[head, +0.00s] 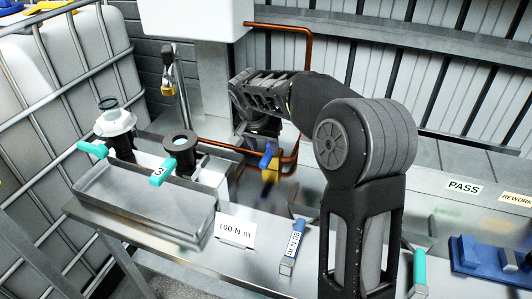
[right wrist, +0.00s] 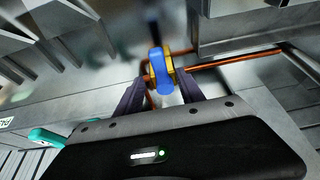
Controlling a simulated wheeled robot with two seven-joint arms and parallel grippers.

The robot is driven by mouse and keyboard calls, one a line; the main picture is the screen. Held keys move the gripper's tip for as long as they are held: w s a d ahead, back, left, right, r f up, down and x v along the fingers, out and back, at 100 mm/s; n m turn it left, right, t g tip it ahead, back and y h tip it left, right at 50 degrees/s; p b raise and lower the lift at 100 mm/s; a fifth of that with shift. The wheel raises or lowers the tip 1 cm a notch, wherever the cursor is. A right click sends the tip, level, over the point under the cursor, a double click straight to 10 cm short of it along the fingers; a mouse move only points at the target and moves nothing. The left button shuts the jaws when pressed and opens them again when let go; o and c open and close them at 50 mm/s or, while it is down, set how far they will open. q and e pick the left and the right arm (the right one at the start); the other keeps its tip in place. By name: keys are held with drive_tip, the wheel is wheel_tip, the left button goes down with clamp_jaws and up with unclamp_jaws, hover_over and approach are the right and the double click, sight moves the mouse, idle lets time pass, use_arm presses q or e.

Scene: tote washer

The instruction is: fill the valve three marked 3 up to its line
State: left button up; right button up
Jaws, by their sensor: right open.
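My right gripper (right wrist: 160,77) is open around the blue lever (right wrist: 156,62), with one finger on each side; contact cannot be told. In the head view its fingers are mostly hidden by the wrist. My left gripper is out of view.
A second teal-handled part with a white collar (head: 115,122) stands left of the 3. The metal tray (head: 140,208) lies in front of them. A 100 N m card (head: 235,232), a blue-handled tool (head: 293,247) and a blue holder (head: 488,257) are on the bench.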

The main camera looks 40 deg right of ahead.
sight(267, 156)
drive_tip(key=x, duration=0.5)
drive_tip(key=shift+p, duration=0.35)
clamp_jaws()
idle(1.1)
